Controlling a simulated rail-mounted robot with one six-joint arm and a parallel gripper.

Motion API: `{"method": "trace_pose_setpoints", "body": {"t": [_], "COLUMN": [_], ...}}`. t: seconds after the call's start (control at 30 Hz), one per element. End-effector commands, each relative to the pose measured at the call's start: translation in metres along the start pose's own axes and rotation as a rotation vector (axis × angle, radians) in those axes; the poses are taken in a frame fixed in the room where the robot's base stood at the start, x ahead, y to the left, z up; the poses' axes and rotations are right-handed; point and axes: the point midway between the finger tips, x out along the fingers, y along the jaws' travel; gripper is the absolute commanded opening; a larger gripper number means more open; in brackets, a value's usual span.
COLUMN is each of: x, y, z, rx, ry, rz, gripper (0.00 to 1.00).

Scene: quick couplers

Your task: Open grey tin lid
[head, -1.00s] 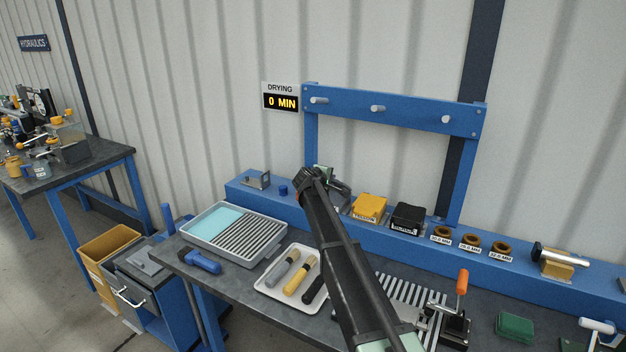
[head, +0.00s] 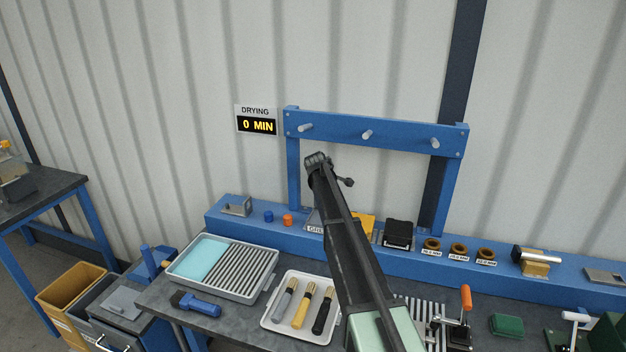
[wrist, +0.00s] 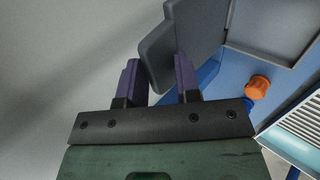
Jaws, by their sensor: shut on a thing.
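In the wrist view my gripper (wrist: 157,65) has its two purple fingers closed on a dark grey, flat-sided piece (wrist: 198,28), which I take to be the grey tin. In the head view the arm hides most of the gripper; a small dark part (head: 346,182) shows beside the arm's end, above the shelf. A label beginning "GRE" (head: 315,230) is partly covered by the arm.
On the blue shelf (head: 395,254) stand a yellow tin (head: 367,222), a black tin (head: 398,233) and brown rings (head: 458,250). Left are an orange cap (head: 288,220) and a blue cap (head: 268,216). A brush tray (head: 272,320) lies below. The blue peg frame (head: 400,134) stands behind.

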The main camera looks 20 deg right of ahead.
Motion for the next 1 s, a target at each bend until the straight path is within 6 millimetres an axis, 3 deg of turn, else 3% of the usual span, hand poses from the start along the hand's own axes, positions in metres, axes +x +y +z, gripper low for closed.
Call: {"method": "trace_pose_setpoints", "body": {"t": [0.67, 0.7, 0.73, 1.0], "x": [0.0083, 0.0083, 0.0083, 0.0056], "y": [0.0056, 0.0056, 0.0056, 0.006], "z": [0.0004, 0.0004, 0.0004, -0.0007], "rx": [0.001, 0.001, 0.001, 0.001], "ry": [-0.001, -0.001, -0.001, 0.001], "rz": [-0.002, -0.002, -0.002, -0.001], "gripper": [0.0, 0.34, 0.38, 0.38]}}
